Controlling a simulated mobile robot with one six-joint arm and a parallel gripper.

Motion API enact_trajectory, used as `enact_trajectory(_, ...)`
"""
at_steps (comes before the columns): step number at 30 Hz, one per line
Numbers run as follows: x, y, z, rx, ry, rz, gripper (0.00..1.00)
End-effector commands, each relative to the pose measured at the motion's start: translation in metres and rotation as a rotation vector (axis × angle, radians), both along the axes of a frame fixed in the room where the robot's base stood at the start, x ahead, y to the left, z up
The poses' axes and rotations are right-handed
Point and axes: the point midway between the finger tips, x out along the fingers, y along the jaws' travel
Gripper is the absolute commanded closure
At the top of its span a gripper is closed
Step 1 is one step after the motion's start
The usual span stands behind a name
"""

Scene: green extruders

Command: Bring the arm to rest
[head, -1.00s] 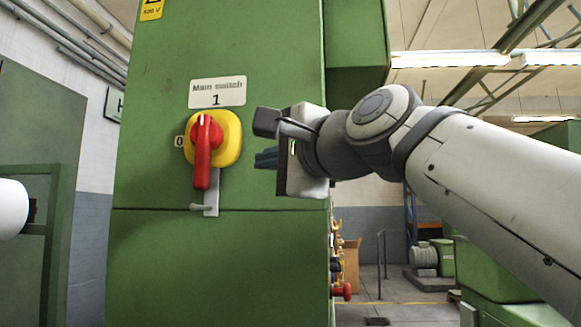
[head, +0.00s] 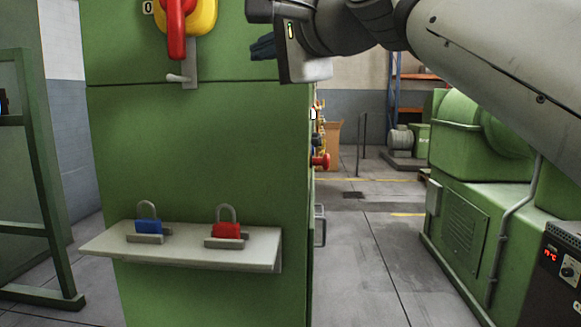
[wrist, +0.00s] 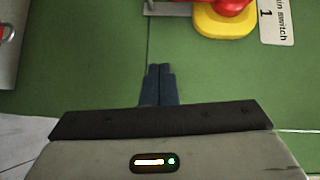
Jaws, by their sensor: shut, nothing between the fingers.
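My gripper (head: 262,45) is at the top of the head view, in front of the green cabinet and to the right of the main switch. Its two dark fingers are together in the wrist view (wrist: 159,84), with nothing between them. The red switch handle (head: 175,35) points down on its yellow plate (head: 203,16); the plate's top is cut off in the head view. The yellow plate also shows at the top of the wrist view (wrist: 228,22). My gripper is apart from the handle.
A grey shelf (head: 185,255) on the green cabinet (head: 200,150) carries a blue padlock (head: 148,228) and a red padlock (head: 227,231). A green machine (head: 470,190) stands at the right. A green frame (head: 45,170) stands at the left. The floor between cabinet and machine is clear.

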Motion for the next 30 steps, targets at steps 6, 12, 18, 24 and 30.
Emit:
enact_trajectory(6, 0.028, -0.047, -0.086, -0.471, 0.127, -0.043, 1.0)
enact_trajectory(12, 0.002, -0.105, -0.185, -0.9, 0.284, 0.067, 1.0)
enact_trajectory(18, -0.064, -0.158, -0.262, -1.223, 0.441, 0.293, 1.0)
enact_trajectory(24, -0.116, -0.185, -0.302, -1.366, 0.524, 0.476, 1.0)
enact_trajectory(30, -0.125, -0.189, -0.31, -1.39, 0.537, 0.51, 1.0)
